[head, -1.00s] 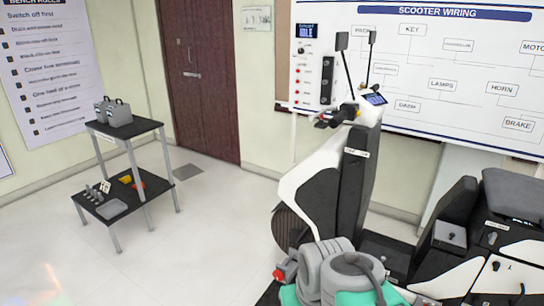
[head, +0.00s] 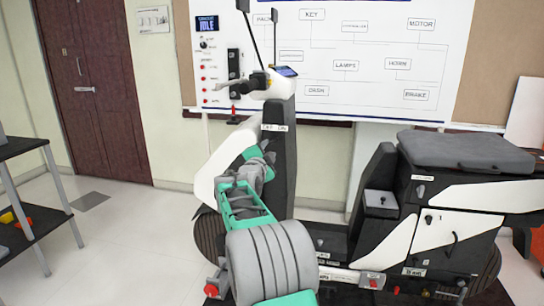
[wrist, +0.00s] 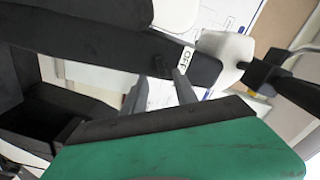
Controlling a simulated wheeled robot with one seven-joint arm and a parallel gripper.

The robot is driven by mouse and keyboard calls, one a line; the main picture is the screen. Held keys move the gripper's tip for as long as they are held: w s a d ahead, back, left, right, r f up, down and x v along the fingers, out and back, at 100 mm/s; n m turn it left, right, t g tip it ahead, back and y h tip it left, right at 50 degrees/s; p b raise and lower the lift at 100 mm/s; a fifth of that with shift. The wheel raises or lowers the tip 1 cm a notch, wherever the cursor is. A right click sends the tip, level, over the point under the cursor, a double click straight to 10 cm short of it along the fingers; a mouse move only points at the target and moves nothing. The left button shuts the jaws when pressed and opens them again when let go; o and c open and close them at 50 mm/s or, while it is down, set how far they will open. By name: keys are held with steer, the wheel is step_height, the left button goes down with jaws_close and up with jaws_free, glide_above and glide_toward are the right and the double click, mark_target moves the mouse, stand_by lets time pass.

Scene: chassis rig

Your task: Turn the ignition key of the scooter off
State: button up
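The scooter (head: 280,165) stands side-on in the head view, its handlebar end to the left. A small white label (head: 275,127) is on its dark front column. In the wrist view the label (wrist: 187,60) reads OFF, with the picture turned sideways. A small dark stub beside it looks like the ignition key (wrist: 160,66); its turn position is unclear. My gripper (wrist: 160,90) is close to the column, its two grey fingertips apart, near the key. I see nothing clearly held. In the head view my gripper (head: 264,155) is just below the label.
A wall panel (head: 221,60) with a display reading IDLE and a wiring board (head: 350,60) are behind the scooter. The scooter's seat (head: 465,150) is at right. A black shelf stand (head: 20,150) is at left. The floor between stand and scooter is clear.

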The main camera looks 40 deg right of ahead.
mark_target(273, 142)
steer(key=p+x, duration=0.1)
steer(key=x, duration=0.6)
steer(key=shift+r, duration=0.1)
steer(key=shift+c, duration=0.5)
jaws_close()
